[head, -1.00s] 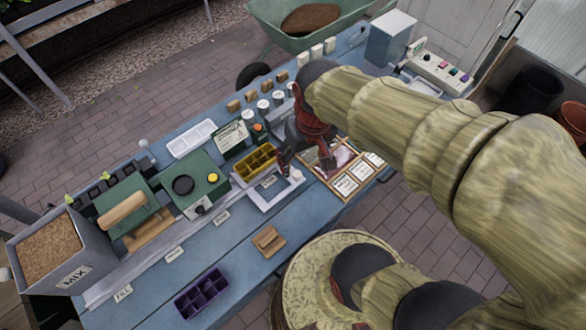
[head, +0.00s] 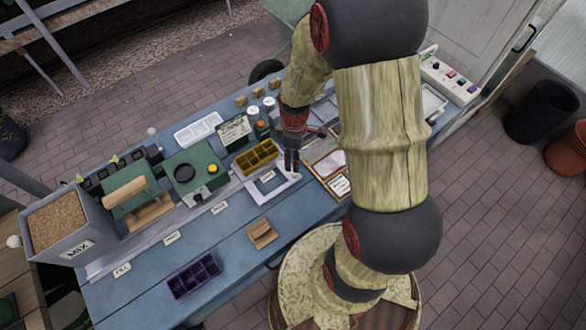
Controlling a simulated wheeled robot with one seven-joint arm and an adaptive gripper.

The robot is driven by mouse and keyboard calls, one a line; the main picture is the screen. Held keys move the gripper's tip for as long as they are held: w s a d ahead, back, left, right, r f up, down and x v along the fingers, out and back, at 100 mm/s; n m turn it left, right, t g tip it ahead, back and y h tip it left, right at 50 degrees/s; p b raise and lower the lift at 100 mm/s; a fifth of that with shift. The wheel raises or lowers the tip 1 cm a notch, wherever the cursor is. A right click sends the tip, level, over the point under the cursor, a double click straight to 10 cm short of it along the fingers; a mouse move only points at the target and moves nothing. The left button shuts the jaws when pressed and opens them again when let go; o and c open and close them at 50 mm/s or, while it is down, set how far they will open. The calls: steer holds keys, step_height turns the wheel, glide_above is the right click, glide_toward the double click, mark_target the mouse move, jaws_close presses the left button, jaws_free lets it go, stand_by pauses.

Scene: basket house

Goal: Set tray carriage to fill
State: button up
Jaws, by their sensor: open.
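The tray carriage (head: 283,190) is a pale plate at the right end of a rail along the blue bench. A yellow compartment tray (head: 257,156) sits at its back edge. A FILL label (head: 122,270) is on the bench at the rail's left end, near the grey MIX hopper (head: 70,230). My gripper (head: 292,172) points down at the carriage's right side, close to its raised edge. The fingers are small and dark, and I cannot tell whether they touch the carriage. My arm hides part of the bench to the right.
A green press (head: 190,176) with a yellow button and a second green unit with a wooden roller (head: 125,192) stand behind the rail. A purple tray (head: 195,277) and a wooden block (head: 262,234) lie in front. A framed card board (head: 328,160) is right of my gripper.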

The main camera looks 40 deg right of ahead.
steer(key=shift+f, duration=0.45)
step_height(320, 180, down, 7)
steer(key=shift+r+b, duration=0.1)
steer(key=shift+b, duration=0.55)
steer(key=shift+c, duration=1.1)
jaws_close()
